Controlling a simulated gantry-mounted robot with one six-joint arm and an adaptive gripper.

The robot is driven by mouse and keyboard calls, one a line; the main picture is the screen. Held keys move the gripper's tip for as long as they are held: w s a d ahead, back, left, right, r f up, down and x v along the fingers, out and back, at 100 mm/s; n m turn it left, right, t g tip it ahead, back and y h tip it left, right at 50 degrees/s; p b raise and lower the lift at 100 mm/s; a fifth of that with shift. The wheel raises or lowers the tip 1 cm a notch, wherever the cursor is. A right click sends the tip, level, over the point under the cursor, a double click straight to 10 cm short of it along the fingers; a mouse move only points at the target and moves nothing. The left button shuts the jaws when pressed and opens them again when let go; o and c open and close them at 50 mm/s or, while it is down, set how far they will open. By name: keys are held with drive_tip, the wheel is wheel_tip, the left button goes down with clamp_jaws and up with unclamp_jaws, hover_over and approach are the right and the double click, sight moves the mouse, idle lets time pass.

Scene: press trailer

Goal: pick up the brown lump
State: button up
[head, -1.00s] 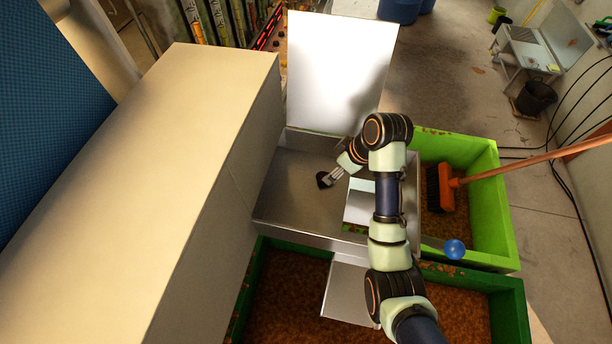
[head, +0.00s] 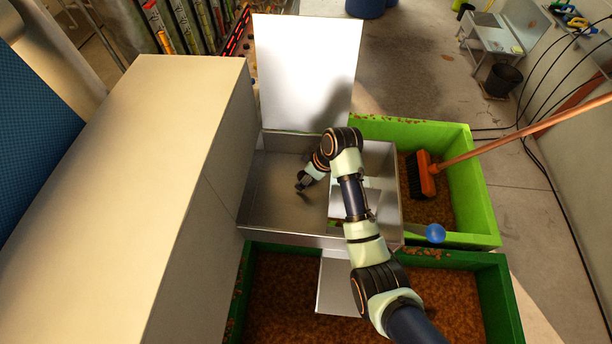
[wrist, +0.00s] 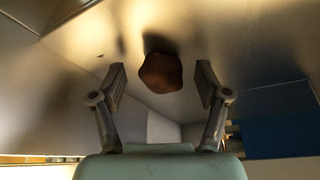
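In the wrist view a brown lump (wrist: 161,72) lies on the bare metal surface, casting a shadow beside it. My gripper (wrist: 160,84) is open, with one finger on each side of the lump in the picture. A gap shows between the lump and each finger, and I cannot tell how far the fingertips are from it in depth. In the head view my gripper (head: 303,182) is low inside the metal tray (head: 270,180). The lump cannot be made out there.
The tray has raised walls and a tall bright panel (head: 308,75) behind it. A bright green bin (head: 478,195) with an orange broom (head: 428,176) stands to the right. A dark green bin (head: 497,290) is in front. A large beige box (head: 130,190) stands left.

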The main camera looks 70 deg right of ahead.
drive_tip(key=c, duration=1.2)
drive_tip(key=shift+r, duration=0.15)
wheel_tip(320, 180, up, 20)
drive_tip(key=p, duration=0.7)
drive_tip(key=shift+p, duration=0.3)
